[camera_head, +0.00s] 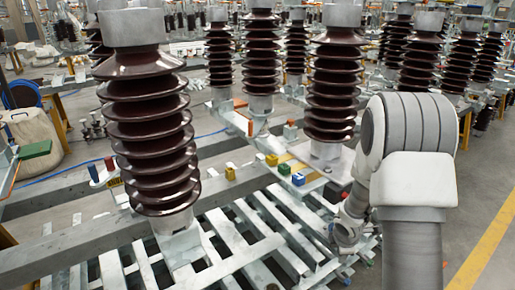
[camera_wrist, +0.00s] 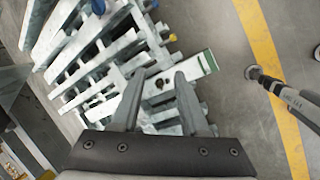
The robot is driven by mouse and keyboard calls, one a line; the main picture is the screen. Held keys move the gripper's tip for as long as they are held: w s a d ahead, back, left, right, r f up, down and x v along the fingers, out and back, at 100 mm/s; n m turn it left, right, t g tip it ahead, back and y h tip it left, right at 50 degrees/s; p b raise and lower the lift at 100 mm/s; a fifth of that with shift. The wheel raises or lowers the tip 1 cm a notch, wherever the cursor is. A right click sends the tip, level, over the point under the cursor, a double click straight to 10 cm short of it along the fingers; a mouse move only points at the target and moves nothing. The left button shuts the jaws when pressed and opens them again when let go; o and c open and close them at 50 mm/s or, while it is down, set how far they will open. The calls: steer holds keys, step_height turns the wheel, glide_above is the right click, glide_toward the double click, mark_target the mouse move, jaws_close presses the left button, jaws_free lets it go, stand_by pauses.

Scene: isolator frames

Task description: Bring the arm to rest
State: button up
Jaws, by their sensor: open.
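My arm rises at the right of the head view, with its large white joint nearest the camera. The forearm bends down and left behind it, and my gripper's fingers are not clear there. In the wrist view my gripper (camera_wrist: 158,100) shows two grey fingers standing apart with nothing between them. Beyond the fingers lie the slats of a pale metal frame (camera_wrist: 75,62) and a light bar with a green end (camera_wrist: 205,62). I cannot tell how far the fingertips are from the bar.
Brown ribbed insulators (camera_head: 148,130) stand on metal beams, one close at the left and several behind. Small yellow (camera_head: 271,160) and blue blocks (camera_head: 298,179) sit on the beam. A yellow floor line (camera_head: 488,245) crosses open grey floor at the right.

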steer(key=s+a+r+m+h, duration=0.1)
steer(key=s+r+m, duration=0.35)
steer(key=r, duration=0.55)
steer(key=s+a+r+m, duration=0.1)
steer(key=s+r+m, duration=0.3)
steer(key=r, duration=0.6)
steer(key=s+a+r+m+y, duration=0.1)
steer(key=s+a+r+m, duration=0.2)
steer(key=s, duration=0.3)
steer(key=s+a+r+m+t+y, duration=0.1)
steer(key=s+a+r+m, duration=0.2)
steer(key=s, duration=0.2)
steer(key=s+a+r+m+y, duration=0.1)
steer(key=s+a+r+m, duration=0.25)
steer(key=s, duration=0.25)
step_height(320, 180, up, 17)
steer(key=p, duration=1.7)
steer(key=shift+d+n, duration=0.35)
steer(key=shift+n, duration=0.05)
steer(key=shift+d, duration=0.2)
